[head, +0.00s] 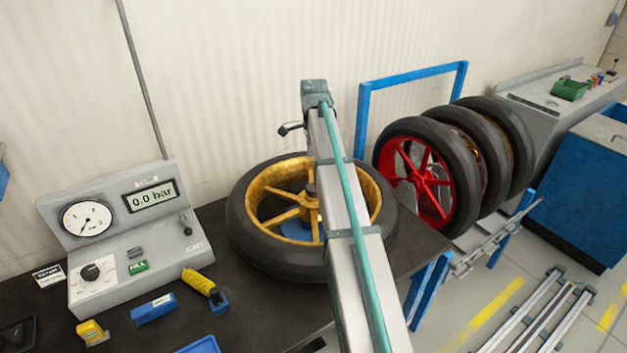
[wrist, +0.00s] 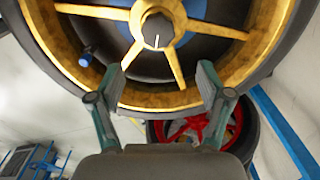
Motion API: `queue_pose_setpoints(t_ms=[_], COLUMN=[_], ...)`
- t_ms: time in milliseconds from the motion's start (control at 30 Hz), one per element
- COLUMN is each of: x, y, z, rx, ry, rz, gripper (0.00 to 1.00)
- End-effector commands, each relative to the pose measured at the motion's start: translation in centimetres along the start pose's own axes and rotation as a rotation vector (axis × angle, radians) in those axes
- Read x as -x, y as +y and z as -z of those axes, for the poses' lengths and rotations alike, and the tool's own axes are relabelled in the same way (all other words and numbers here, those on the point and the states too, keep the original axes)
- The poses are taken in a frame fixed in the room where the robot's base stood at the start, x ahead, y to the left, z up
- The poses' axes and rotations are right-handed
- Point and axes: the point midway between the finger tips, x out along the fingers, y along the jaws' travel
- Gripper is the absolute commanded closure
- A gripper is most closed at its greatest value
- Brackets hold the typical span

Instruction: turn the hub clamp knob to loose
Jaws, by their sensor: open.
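The hub clamp knob (wrist: 154,27) is a round grey knob with a white pointer line at the centre of the gold-rimmed wheel (wrist: 178,98). The line points towards the bottom of the wrist view. My gripper (wrist: 163,76) is open and empty, its two fingers apart and below the knob in that view. No contact with the knob shows. In the head view, the gold-rimmed wheel (head: 262,252) lies flat on the dark bench, and my arm crosses in front of it, partly hiding the hub. I cannot make out the gripper there.
A grey gauge console (head: 140,270) reading 0.0 bar stands left of the wheel. A yellow coiled hose (head: 199,282) and a blue block (head: 153,308) lie in front. A red-rimmed wheel (head: 425,175) stands in a blue rack (head: 364,115) behind right.

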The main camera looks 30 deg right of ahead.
Motion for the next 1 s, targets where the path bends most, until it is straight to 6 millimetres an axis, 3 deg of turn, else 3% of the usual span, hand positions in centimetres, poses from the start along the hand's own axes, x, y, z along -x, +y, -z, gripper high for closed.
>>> queue_pose_setpoints(t_ms=[167,700,1000], x=[-0.9,-8.8,-10.6], y=[0.3,0.4,0.3], z=[-0.6,-0.5,-0.5], rx=[0.002,0.0,0.0], ry=[-0.013,-0.01,-0.01], rz=[-0.014,-0.011,-0.009], gripper=[0.22,0.22,0.22])
